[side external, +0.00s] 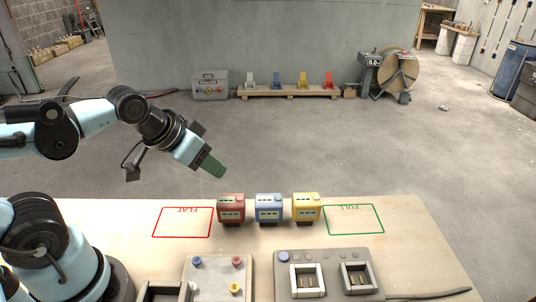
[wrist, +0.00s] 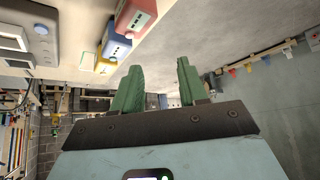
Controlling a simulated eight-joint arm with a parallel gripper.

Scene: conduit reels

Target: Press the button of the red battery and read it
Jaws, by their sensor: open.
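The red battery (side external: 231,209) stands upright on the table, leftmost in a row with the blue battery (side external: 269,209) and the yellow battery (side external: 306,208). In the wrist view the red battery (wrist: 134,18) is at the top, nearest the camera, with the blue one (wrist: 113,36) and the yellow one (wrist: 104,62) beyond it. My gripper (side external: 216,172) is above and slightly left of the red battery, apart from it. In the wrist view its green fingers (wrist: 158,80) are spread with nothing between them. The red battery's button and any reading are too small to make out.
A red outline marked FLAT (side external: 183,222) lies left of the batteries, a green outline marked FULL (side external: 354,219) right. Both look empty. In front are a panel with coloured knobs (side external: 219,276) and a grey panel with two sockets (side external: 329,256). The air around my gripper is clear.

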